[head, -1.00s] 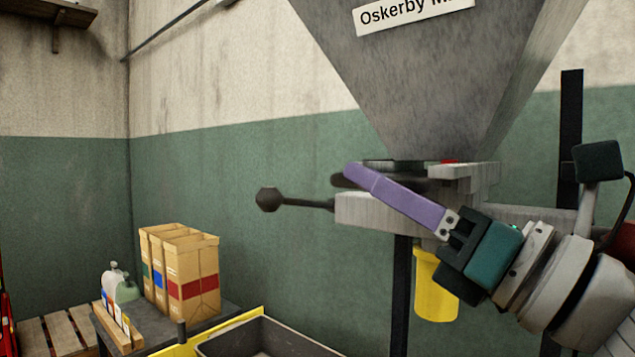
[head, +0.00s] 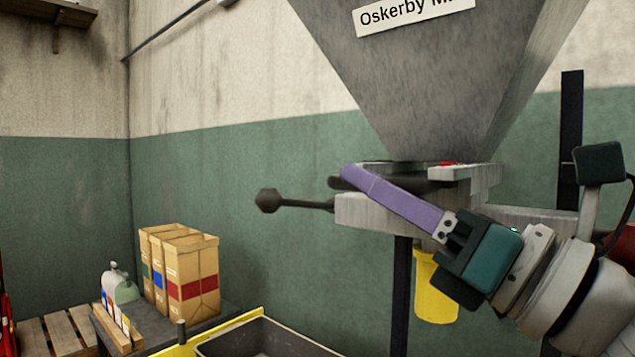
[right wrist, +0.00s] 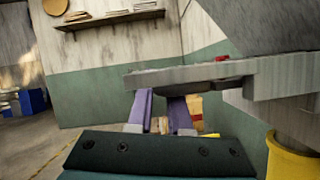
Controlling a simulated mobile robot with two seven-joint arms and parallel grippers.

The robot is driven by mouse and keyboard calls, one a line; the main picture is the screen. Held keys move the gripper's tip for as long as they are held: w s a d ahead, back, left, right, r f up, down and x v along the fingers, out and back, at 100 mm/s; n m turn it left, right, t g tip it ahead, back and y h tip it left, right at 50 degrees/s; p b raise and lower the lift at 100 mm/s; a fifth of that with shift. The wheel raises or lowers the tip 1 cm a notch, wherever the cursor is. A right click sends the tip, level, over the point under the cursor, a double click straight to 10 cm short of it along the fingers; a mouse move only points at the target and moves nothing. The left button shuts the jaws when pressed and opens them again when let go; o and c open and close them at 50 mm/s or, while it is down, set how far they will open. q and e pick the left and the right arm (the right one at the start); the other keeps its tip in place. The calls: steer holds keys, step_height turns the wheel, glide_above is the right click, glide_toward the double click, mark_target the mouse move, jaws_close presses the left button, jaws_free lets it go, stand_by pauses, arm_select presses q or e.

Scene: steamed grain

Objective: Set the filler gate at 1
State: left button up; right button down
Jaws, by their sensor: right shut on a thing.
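The grey filler gate block (head: 375,211) sits under the hopper (head: 430,80). A dark rod with a round knob (head: 268,200) sticks out from its left side. My right gripper (head: 342,177), with purple fingers, reaches in from the right across the front of the block. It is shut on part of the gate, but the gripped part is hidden. In the right wrist view, the fingers (right wrist: 163,98) stand a little apart, and their ends meet the grey gate plate (right wrist: 190,76). I cannot read any scale or number on the gate. My left gripper is not in view.
A yellow tube (head: 436,285) hangs below the gate beside dark posts. A grey bin (head: 262,338) is at the bottom. Free wall space lies left of the knob.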

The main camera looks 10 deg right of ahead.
steer(key=shift+s+a, duration=0.5)
steer(key=shift+a, duration=0.2)
steer(key=c, duration=0.8)
jaws_free()
steer(key=shift+c, duration=0.2)
steer(key=b+v, duration=0.3)
steer(key=v, duration=0.7)
steer(key=shift+b, duration=0.35)
